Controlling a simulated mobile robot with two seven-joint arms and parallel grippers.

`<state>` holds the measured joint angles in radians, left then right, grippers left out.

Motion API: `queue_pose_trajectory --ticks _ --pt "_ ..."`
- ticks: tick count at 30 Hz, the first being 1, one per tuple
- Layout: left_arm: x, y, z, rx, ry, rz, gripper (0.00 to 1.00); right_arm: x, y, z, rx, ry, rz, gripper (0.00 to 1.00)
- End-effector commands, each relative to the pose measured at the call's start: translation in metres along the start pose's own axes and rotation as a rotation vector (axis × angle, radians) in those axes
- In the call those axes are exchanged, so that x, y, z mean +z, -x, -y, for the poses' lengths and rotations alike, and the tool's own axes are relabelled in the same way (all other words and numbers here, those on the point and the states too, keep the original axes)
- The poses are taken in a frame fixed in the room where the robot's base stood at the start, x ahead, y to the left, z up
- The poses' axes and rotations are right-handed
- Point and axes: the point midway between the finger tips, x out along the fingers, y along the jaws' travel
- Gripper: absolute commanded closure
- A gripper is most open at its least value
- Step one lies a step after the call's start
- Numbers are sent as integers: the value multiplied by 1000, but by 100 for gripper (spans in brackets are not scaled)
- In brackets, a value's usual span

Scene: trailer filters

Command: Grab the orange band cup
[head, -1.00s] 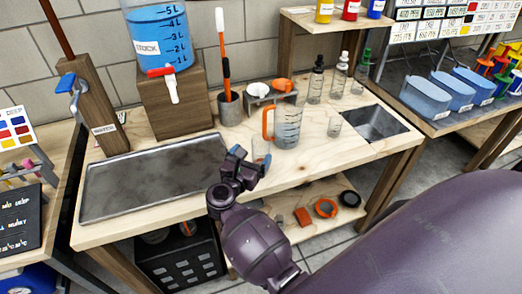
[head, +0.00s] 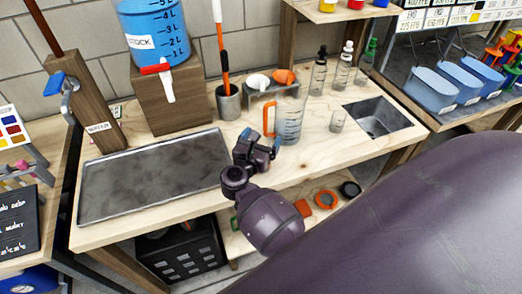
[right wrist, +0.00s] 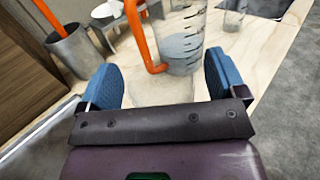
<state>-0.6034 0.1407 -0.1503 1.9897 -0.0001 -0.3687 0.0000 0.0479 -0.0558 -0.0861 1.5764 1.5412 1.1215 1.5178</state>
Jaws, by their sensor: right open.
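My right gripper (head: 262,140) is open above the front middle of the wooden bench, pointing towards the back. Its blue fingers stand wide apart in the right wrist view (right wrist: 165,88). A faint clear cup (right wrist: 160,93) shows between and just beyond them, its lower part hidden by the gripper; I cannot make out an orange band on it. A clear measuring jug (head: 289,122) with an orange handle stands close behind, also in the right wrist view (right wrist: 182,48). Another small clear cup (head: 337,122) stands right of the jug. My left gripper is not in view.
A grey tray (head: 150,178) lies left of my gripper. A blue stock tank (head: 155,35) on a wooden block, a grey holder (head: 229,103) and several dropper bottles stand behind. A sunken basin (head: 378,122) is at right.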

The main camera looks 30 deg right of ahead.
Motion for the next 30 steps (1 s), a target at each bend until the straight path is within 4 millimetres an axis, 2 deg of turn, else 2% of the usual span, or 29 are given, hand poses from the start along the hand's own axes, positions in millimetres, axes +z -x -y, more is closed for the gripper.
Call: queue_pose_trajectory --ticks 2,3,15,23,26,30 --pt "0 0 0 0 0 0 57 0 0 0 0 0 -1 10" --pt "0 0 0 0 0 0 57 0 0 0 0 0 -1 13" --pt "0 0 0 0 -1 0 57 0 0 0 0 0 0 73" --pt "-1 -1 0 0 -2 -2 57 2 0 0 0 -1 0 73" --pt "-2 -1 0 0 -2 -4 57 11 0 0 -1 -3 0 73" --pt "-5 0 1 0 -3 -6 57 34 0 0 -1 -7 -1 73"
